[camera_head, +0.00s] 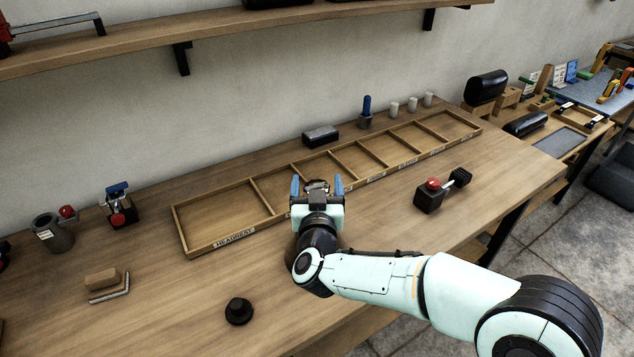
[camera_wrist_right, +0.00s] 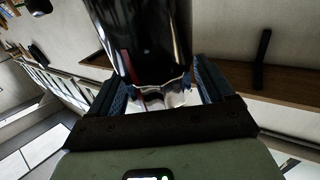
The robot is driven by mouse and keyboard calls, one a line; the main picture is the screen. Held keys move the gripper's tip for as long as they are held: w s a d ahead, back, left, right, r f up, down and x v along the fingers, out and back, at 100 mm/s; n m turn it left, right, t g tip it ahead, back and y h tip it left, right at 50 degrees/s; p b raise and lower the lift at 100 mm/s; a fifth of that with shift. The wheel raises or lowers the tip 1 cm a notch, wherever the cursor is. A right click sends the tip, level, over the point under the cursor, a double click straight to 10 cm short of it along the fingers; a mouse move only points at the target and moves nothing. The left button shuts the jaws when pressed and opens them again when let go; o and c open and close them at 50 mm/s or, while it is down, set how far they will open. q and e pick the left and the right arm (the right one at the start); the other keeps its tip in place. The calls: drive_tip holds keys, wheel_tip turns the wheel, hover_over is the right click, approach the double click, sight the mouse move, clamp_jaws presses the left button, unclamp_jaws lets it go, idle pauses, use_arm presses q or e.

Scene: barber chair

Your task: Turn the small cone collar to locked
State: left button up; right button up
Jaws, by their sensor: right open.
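My right gripper (camera_head: 317,187) is open above the front edge of the divided wooden tray, with its two blue fingers apart. A dark, shiny rounded part with a chrome end shows between the fingers in the head view (camera_head: 318,185). In the right wrist view, a glossy black cylinder (camera_wrist_right: 145,40) with a faceted chrome end (camera_wrist_right: 158,97) fills the space between the fingers (camera_wrist_right: 155,85). I cannot tell whether the fingers touch it. No part is clearly recognisable as the small cone collar, and its lock state cannot be read. My left gripper is out of view.
The long divided tray (camera_head: 173,215) lies along the bench (camera_head: 380,240). A black stepped knob (camera_head: 238,311) stands at the front. A red-topped black block (camera_head: 430,195) is at right, and a grey cup-shaped fixture (camera_head: 54,233) at left. Bare bench surrounds the knob.

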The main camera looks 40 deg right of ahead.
drive_tip(key=v, duration=1.2)
drive_tip(key=shift+s+a+f, duration=0.1)
